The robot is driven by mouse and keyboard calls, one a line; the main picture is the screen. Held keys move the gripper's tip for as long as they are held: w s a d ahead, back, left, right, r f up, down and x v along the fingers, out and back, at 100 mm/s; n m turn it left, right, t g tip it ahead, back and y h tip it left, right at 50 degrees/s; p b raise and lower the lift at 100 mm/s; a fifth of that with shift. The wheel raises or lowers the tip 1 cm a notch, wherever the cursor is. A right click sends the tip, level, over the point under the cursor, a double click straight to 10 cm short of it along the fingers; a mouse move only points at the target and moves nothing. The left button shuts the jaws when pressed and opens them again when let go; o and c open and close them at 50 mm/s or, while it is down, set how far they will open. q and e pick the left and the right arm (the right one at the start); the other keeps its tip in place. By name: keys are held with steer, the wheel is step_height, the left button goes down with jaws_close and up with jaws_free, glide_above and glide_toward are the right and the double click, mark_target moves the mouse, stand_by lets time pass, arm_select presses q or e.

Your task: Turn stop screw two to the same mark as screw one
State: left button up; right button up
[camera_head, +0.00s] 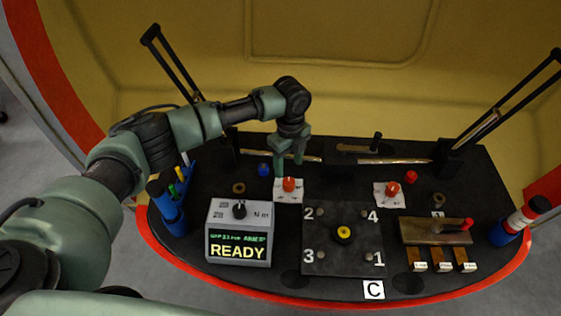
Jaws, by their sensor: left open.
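Two orange-red screw knobs stand on white marked cards on the black table. The left knob (289,184) sits on the left card (288,197), and the right knob (392,188) sits on the right card (380,200). The marks are too small to read, and I cannot tell which knob is screw one or two. My left gripper (289,172) is open and points down at the left knob, its fingertips just above or around it; I cannot tell whether they touch. My right gripper is not in view.
A grey box with a READY display (239,240) stands front left. A dark plate numbered 1 to 4 (342,265) has a yellow-centred knob. A blue cap (264,170) and a red knob (410,177) are near the cards. A wooden block with a red-ended lever (420,231) is at right.

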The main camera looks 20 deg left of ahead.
mark_target(289, 181)
arm_select(q)
steer(key=shift+w+a+r, duration=0.1)
steer(key=shift+w+a, duration=0.05)
steer(key=f, duration=0.2)
steer(key=s+d+f, duration=0.1)
step_height(289, 181, down, 3)
steer(key=shift+w+a+r, duration=0.1)
steer(key=shift+a+r, duration=0.05)
steer(key=shift+r, duration=0.05)
steer(key=shift+f, duration=0.65)
jaws_close()
steer(key=shift+n+p, duration=0.3)
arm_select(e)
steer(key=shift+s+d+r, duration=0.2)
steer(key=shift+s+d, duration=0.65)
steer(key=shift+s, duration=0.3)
